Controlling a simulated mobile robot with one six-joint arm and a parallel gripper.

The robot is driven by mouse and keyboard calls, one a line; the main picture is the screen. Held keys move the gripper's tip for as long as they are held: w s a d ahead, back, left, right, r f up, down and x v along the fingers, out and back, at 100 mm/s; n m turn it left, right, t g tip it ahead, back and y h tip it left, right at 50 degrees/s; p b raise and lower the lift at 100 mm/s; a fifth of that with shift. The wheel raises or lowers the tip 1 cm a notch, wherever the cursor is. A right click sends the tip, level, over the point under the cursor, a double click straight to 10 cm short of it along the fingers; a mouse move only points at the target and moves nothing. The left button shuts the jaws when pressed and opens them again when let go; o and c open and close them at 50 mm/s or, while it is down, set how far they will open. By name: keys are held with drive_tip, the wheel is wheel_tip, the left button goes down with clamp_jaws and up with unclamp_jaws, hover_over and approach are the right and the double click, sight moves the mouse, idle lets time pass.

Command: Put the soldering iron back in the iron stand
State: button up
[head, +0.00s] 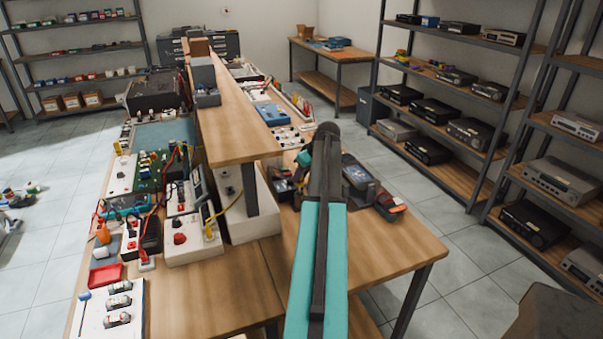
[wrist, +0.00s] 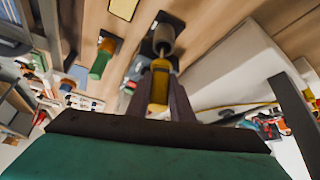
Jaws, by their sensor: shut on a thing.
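In the wrist view my gripper (wrist: 160,97) is shut on the yellow handle of the soldering iron (wrist: 159,82). The handle lies between the two dark fingers and points up the picture. Just beyond it is a grey rounded holder on a dark base, which looks like the iron stand (wrist: 163,38). The iron's far end lines up with this holder; I cannot tell whether it is inside it or only in front of it. The iron's tip is not visible. In the head view my arm covers the gripper, and I cannot make out the iron or stand there.
A green and orange item (wrist: 102,58) stands left of the stand in the wrist view. A long white case (wrist: 235,65) lies to the right. In the head view a raised wooden shelf (head: 238,115) runs along the bench, with a dark meter-like device (head: 358,174) right of my arm.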

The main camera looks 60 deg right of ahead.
sight(302, 181)
drive_tip(key=shift+f+b, duration=1)
drive_tip(key=shift+f, duration=1.05)
drive_tip(key=o, duration=1.6)
drive_tip(key=shift+r, duration=0.1)
drive_tip(key=shift+r+p, duration=1.45)
drive_tip(key=shift+r, duration=1.95)
drive_tip(key=shift+w, duration=0.1)
